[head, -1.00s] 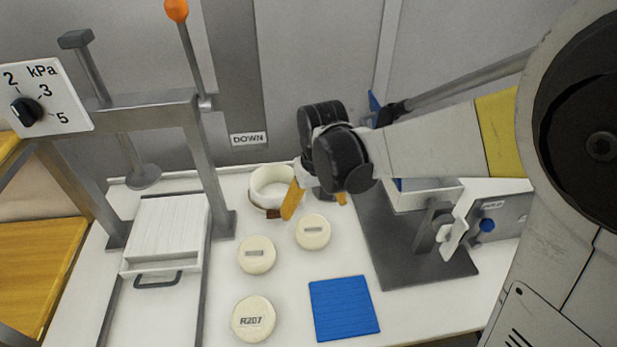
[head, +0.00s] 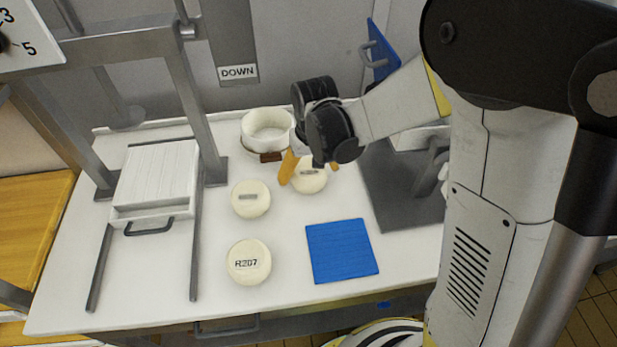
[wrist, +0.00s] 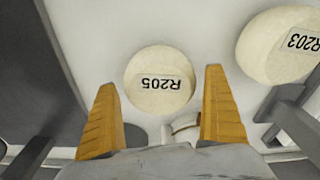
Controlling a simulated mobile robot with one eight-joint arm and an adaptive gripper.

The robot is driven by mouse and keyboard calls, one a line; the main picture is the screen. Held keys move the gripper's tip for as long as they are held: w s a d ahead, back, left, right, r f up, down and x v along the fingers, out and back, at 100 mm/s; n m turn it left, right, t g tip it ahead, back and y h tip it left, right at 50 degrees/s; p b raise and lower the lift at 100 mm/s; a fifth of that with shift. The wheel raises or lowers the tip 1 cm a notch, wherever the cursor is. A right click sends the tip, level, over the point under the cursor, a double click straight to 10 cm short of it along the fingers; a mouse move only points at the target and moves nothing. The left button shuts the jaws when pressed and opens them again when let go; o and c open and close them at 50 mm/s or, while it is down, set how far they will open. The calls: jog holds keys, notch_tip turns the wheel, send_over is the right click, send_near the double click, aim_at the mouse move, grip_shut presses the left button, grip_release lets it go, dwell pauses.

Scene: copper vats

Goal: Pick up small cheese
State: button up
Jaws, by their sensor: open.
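Three round cream cheeses lie on the white table. The cheese labelled R205 (wrist: 160,82), the smallest-looking, is the farthest back in the head view (head: 311,184), partly hidden by my gripper (head: 311,172). In the wrist view it lies centred ahead of the fingertips. My gripper (wrist: 160,82) is open and empty, its two orange fingers spread above the back side of R205. The cheese labelled R207 (head: 249,263) lies nearest the front.
A white ring-shaped mould (head: 267,131) with a brown tag stands behind the cheeses. A blue square mat (head: 342,251) lies front right. A press frame with a white slatted box (head: 156,180) stands left. A dark metal plate (head: 400,190) lies right.

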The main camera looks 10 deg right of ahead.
jog(key=c, duration=1.4)
jog(key=shift+o, duration=0.2)
jog(key=shift+r, duration=0.1)
